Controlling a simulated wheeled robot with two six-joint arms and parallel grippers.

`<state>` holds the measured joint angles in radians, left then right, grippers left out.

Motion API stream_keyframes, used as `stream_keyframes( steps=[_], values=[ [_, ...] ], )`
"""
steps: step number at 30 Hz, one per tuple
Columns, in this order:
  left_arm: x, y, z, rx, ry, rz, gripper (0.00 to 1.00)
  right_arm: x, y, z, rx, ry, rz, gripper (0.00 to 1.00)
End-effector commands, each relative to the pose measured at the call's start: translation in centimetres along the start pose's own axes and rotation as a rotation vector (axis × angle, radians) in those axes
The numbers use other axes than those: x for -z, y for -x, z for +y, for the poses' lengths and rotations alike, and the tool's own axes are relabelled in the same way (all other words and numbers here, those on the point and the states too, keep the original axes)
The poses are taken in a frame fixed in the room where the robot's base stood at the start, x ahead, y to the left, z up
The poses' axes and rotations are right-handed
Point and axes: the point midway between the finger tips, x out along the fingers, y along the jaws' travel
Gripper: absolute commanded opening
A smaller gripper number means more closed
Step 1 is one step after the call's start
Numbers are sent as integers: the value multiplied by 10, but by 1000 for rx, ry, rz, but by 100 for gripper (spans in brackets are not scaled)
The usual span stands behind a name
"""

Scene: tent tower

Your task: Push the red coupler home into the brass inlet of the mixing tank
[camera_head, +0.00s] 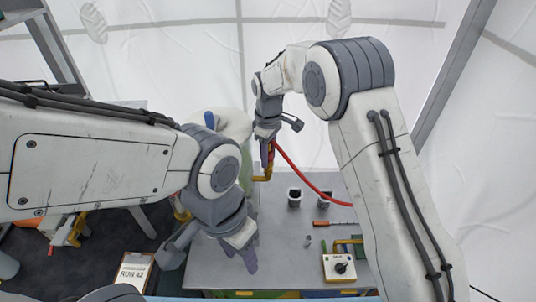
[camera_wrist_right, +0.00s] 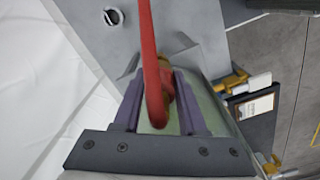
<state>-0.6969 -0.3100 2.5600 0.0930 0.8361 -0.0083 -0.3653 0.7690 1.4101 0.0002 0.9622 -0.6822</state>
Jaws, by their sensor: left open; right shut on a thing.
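The mixing tank (camera_head: 246,172), pale and greenish, stands at the table's left end, partly hidden by my left arm. Its brass inlet (camera_head: 262,177) shows as a small elbow at the tank's side. My right gripper (camera_head: 268,153) is shut on the red coupler (camera_wrist_right: 158,105), just above the inlet. In the right wrist view, the coupler sits between the purple fingers, with brass (camera_wrist_right: 181,58) just beyond it. I cannot tell whether coupler and inlet touch or how far they are joined. My left gripper (camera_head: 246,258) is open and empty above the table's near left part.
A red hose (camera_head: 296,172) curves right from the coupler over the grey table (camera_head: 285,245). A clipboard (camera_head: 133,271) is at lower left.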

Motion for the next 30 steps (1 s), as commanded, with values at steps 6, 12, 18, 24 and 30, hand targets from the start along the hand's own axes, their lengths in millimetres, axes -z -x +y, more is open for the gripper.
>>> stream_keyframes(
  steps=[6,12,18,24,30],
  values=[
    [0,-4,0,0,0,0,50,0,-6,0,0,0,0,0],
    [0,-6,0,0,0,0,50,0,-12,0,0,0,0,0],
    [0,-9,-1,0,0,0,50,0,-17,0,0,0,0,0],
    [-1,-12,-1,0,0,0,50,0,-21,0,0,0,0,0],
    [-1,-11,-1,0,0,0,50,0,-20,0,0,0,0,76]
  ],
)
